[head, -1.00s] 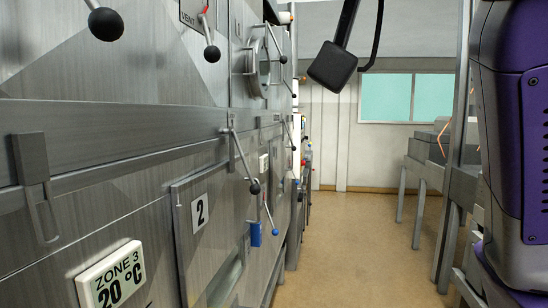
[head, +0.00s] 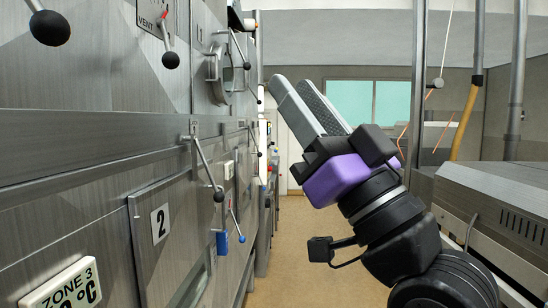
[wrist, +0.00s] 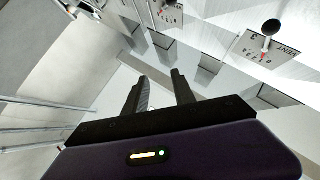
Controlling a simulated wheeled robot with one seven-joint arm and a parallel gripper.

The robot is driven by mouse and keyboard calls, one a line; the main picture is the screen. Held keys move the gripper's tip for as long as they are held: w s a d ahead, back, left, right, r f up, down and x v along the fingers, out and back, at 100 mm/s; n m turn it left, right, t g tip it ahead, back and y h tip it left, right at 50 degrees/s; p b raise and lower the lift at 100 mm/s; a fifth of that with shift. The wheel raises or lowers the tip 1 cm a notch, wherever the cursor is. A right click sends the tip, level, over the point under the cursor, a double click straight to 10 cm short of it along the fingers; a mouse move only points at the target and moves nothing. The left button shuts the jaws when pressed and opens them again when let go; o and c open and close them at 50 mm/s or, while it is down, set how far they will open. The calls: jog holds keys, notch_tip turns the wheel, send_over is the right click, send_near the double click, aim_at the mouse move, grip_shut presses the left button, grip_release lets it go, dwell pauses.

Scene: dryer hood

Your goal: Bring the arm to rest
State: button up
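My gripper (head: 293,86) is raised in the middle of the head view, its two grey fingers pointing up and to the left. In the wrist view my gripper (wrist: 160,78) shows its two dark fingers apart, with nothing between them. My arm, with a purple wrist section, rises from the lower right of the head view. In the picture the fingers are close to the right edge of the metal dryer hood (head: 80,135), and I see no contact.
Black-knobbed levers (head: 205,165) and a blue-knobbed lever (head: 236,225) stick out from the hood front. A metal machine (head: 505,215) stands on the right. An open floor aisle (head: 292,240) runs between them towards a window (head: 375,100).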

jog(key=s+d+f+m+t+h, duration=0.1)
jog(key=s+d+f+m+h, duration=0.25)
jog(key=f, duration=0.65)
jog(key=d+f+m+t+h, duration=0.1)
jog(key=d+f+m+h, duration=0.2)
jog(key=d+f+h, duration=0.5)
jog(key=s+d+f+m+t+h, duration=0.15)
jog(key=f+m+h, duration=0.25)
jog(key=f, duration=0.8)
jog(key=s+d+f+n+g+h, duration=0.1)
jog(key=s+f+g, duration=0.3)
jog(key=s+f, duration=0.8)
jog(key=s+d+f+n+g+h, duration=0.1)
jog(key=s+d+f+g, duration=0.2)
jog(key=s+f, duration=0.9)
jog(key=s+g, duration=0.2)
jog(key=s, duration=0.4)
jog(key=shift+s+f, duration=0.15)
jog(key=shift+f, duration=0.2)
